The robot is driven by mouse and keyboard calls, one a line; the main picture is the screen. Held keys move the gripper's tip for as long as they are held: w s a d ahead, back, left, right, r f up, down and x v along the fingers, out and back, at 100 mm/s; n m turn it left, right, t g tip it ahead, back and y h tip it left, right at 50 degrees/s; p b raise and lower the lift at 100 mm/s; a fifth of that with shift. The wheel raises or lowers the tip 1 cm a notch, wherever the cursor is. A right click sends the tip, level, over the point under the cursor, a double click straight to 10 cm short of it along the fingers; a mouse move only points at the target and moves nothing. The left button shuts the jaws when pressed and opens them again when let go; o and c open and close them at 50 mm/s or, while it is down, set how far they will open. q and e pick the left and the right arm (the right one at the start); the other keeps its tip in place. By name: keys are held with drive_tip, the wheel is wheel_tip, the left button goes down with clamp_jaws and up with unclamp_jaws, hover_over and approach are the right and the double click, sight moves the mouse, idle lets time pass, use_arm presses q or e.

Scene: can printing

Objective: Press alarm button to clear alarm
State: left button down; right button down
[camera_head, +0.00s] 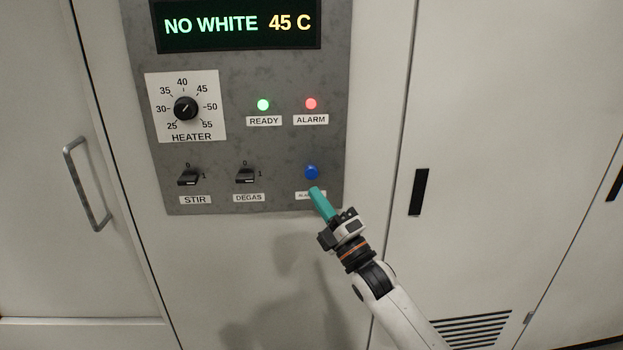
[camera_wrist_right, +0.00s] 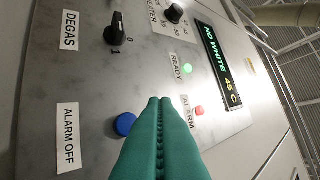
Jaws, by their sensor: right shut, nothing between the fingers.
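The blue round button (camera_head: 311,172) sits at the lower right of the grey control panel (camera_head: 280,145). It also shows in the right wrist view (camera_wrist_right: 124,124), beside a label reading ALARM OFF (camera_wrist_right: 68,136). The red ALARM lamp (camera_head: 311,104) and the green READY lamp (camera_head: 263,105) are lit. My right gripper (camera_head: 314,190) has green fingers, shut and empty. In the head view its tips are just below the blue button and partly cover its label. The wrist view shows the fingertips (camera_wrist_right: 160,102) beside the button; contact cannot be told. My left gripper is out of view.
A display (camera_head: 238,24) reads NO WHITE 45 C. The panel also carries a HEATER knob (camera_head: 186,108), a STIR switch (camera_head: 189,178) and a DEGAS switch (camera_head: 246,176). A door handle (camera_head: 87,185) is at the left, a dark slot handle (camera_head: 418,192) at the right.

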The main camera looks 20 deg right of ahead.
sight(310, 173)
drive_tip(key=shift+w+d+b, duration=0.3)
drive_tip(key=shift+w+b, duration=0.05)
drive_tip(key=shift+w, duration=0.5)
drive_tip(key=shift+w+d+b, duration=0.25)
drive_tip(key=shift+w+b, duration=0.15)
drive_tip(key=shift+w, duration=0.5)
drive_tip(key=shift+w+d+b, duration=0.3)
drive_tip(key=shift+w+b, duration=0.05)
drive_tip(key=shift+w, duration=0.5)
drive_tip(key=shift+w, duration=0.15)
drive_tip(key=shift+w+d, duration=0.1)
drive_tip(key=shift+w, duration=0.15)
drive_tip(key=shift+w+d+b, duration=0.3)
drive_tip(key=shift+w+b, duration=0.45)
drive_tip(key=shift+b, duration=0.05)
idle(0.9)
idle(0.3)
drive_tip(key=shift+s+a+p, duration=0.2)
drive_tip(key=shift+s+p, duration=0.1)
drive_tip(key=shift+s, duration=0.3)
drive_tip(key=shift+s+a+p, duration=0.2)
drive_tip(key=shift+s+p, duration=0.05)
drive_tip(key=shift+s, duration=0.35)
